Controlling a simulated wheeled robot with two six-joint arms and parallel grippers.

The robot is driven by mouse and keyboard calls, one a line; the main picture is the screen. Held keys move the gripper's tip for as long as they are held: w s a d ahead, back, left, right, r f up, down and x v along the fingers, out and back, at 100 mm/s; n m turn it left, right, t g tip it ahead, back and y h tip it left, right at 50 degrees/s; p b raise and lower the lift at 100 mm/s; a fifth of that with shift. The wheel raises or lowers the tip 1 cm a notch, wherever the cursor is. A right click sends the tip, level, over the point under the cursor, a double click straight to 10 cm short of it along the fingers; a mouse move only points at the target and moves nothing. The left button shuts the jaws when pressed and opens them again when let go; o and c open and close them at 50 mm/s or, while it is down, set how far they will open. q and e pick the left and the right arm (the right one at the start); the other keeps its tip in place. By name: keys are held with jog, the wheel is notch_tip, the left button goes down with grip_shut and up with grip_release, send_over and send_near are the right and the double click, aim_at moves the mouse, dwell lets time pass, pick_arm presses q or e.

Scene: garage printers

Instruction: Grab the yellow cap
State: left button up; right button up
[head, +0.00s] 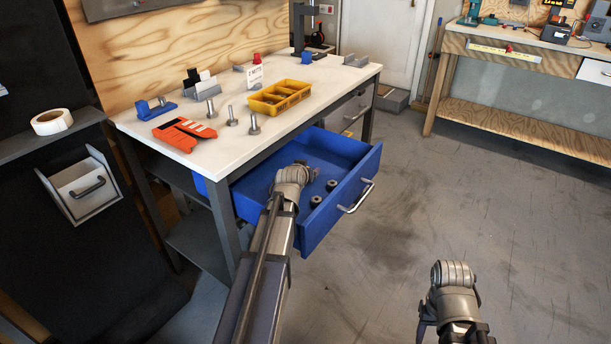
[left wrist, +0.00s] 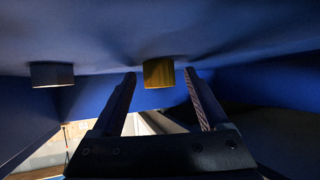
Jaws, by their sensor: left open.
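The yellow cap (left wrist: 158,72) is a short cylinder on the blue drawer floor, which appears at the top of the left wrist view. My left gripper (left wrist: 160,80) is open, with one finger on either side of the cap in that view. I cannot tell whether the fingers touch it. In the head view my left arm's end (head: 293,174) reaches into the open blue drawer (head: 322,222) and hides the yellow cap. A dark grey cap (left wrist: 52,74) stands apart to the left in the wrist view. My right arm's end (head: 453,276) hangs over the floor; its fingers cannot be made out.
Two dark caps (head: 331,185) show in the drawer right of my left arm. The drawer walls surround my gripper. The white worktop (head: 215,155) above holds a yellow bin (head: 280,97), an orange tool (head: 184,134) and several bolts. The floor (head: 450,180) at right is clear.

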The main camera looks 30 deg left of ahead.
pick_arm(q)
jog(key=shift+c, duration=0.2)
grip_shut()
dwell(0.3)
jog(key=shift+r, duration=0.15)
notch_tip(320, 180, up, 10)
jog(key=p, duration=1)
